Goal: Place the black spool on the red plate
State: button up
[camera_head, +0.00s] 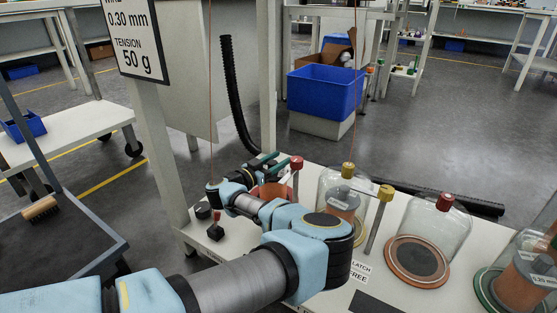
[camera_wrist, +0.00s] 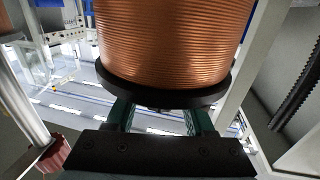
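A copper-wound spool with a black flange (camera_wrist: 165,96) fills the upper middle of the wrist view. It hides the tips of my gripper's teal fingers, which stand apart below the flange. In the head view my gripper (camera_head: 268,163) is at the far side of the bench, by a copper spool (camera_head: 271,190) partly hidden by my arm. I cannot tell whether the fingers grip the spool. A reddish-brown plate (camera_head: 400,268) lies at the right of the bench, with a clear red-knobbed jar (camera_head: 436,222) standing on it.
A yellow-knobbed jar (camera_head: 330,184) covers another spool just right of my wrist. Posts with red (camera_head: 297,163) and yellow (camera_head: 385,193) caps stand nearby. A green-rimmed plate (camera_head: 484,285) with a copper spool is at the far right. An upright frame stands left.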

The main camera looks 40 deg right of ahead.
aim_at(269, 165)
jog(key=shift+o, duration=0.9)
jog(key=a+p, duration=0.1)
jog(key=a, duration=0.1)
jog(key=a+p, duration=0.1)
jog(key=a, duration=0.1)
jog(key=a+p, duration=0.1)
jog(key=a, duration=0.1)
jog(key=shift+s+a+r, duration=0.15)
jog(key=shift+r, duration=0.1)
jog(key=shift+a+f+p, duration=0.15)
jog(key=shift+a+p, duration=0.15)
jog(key=shift+a, duration=0.35)
jog(key=shift+s, duration=0.1)
